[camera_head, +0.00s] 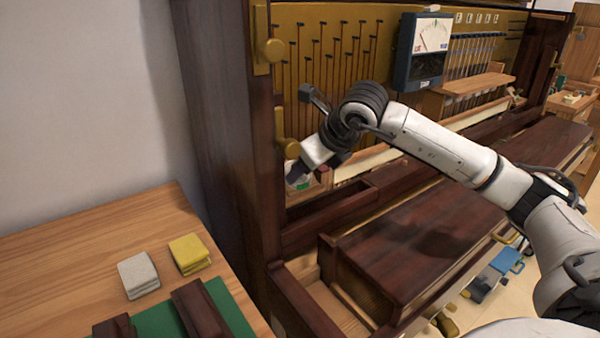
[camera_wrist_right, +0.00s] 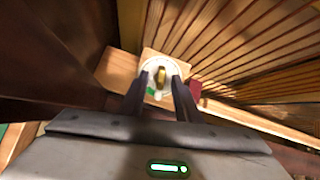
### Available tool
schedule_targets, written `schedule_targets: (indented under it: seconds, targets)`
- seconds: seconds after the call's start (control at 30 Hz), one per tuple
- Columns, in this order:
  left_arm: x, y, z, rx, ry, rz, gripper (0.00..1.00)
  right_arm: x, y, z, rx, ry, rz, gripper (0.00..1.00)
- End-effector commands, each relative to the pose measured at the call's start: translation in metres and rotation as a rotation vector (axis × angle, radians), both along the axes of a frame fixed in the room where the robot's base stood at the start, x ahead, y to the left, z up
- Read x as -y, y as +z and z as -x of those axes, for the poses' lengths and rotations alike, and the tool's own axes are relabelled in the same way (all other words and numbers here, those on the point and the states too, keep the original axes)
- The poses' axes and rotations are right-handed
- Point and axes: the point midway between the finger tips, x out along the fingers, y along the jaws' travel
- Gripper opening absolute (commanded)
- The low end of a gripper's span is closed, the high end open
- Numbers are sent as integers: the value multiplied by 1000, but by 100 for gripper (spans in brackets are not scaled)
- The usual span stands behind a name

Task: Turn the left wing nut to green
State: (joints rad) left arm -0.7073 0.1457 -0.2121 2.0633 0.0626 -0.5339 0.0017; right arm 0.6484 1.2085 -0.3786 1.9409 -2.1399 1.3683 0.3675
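The left wing nut (camera_wrist_right: 161,77) is a small brass piece on a round white dial (camera_wrist_right: 150,69) in the right wrist view. A green patch (camera_wrist_right: 151,93) shows at the dial's lower left edge. The dial sits on a light wooden block (camera_wrist_right: 118,70). The fingers of my right gripper (camera_wrist_right: 161,84) stand apart on either side of the nut, with small gaps visible. In the head view my right gripper (camera_head: 297,173) reaches into the left end of the piano, and the nut is hidden there. My left gripper is in neither view.
A dark wooden piano post (camera_head: 262,150) stands close left of my right gripper. A blue gauge box (camera_head: 421,52) hangs above my right arm.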

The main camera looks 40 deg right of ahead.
Motion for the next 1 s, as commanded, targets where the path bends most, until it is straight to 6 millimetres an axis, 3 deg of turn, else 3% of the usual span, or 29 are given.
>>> schedule_targets:
  seconds: [1.0]
  targets:
    - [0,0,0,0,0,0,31,-1,9,8,0,-1,-1,30]
